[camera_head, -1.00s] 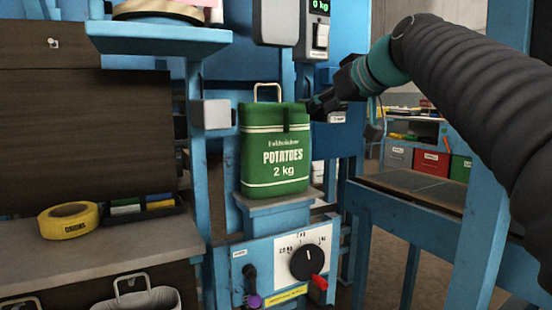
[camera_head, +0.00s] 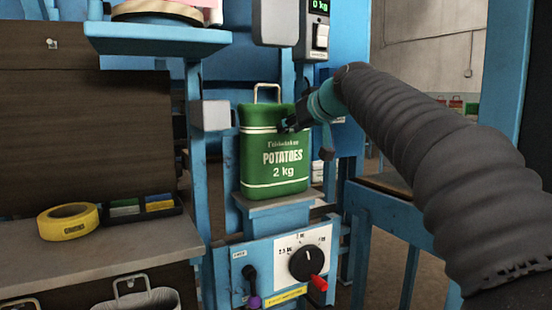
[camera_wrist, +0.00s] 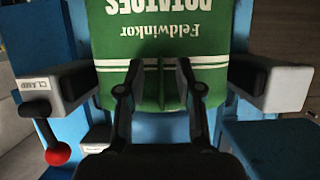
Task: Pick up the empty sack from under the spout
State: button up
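A green sack (camera_head: 274,170) with white print, "POTATOES 2 kg", stands upright on a small blue platform (camera_head: 270,214). A metal loop (camera_head: 267,90) shows above its top edge. My gripper (camera_head: 287,124) is at the sack's upper right front. In the wrist view the sack (camera_wrist: 165,40) appears upside down, and my gripper (camera_wrist: 158,75) has its two fingers apart, with green sack cloth showing between them. Whether they touch the cloth is unclear. The spout is not clearly visible.
Grey clamp pads flank the sack, left (camera_wrist: 58,88) and right (camera_wrist: 272,84) in the wrist view. A red-knobbed lever (camera_wrist: 57,152) sits at the left there. A dial panel (camera_head: 290,266) is below the platform. A yellow tape roll (camera_head: 68,221) lies on the left bench.

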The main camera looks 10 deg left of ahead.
jog(key=shift+w+a, duration=0.1)
grip_shut()
dwell(0.3)
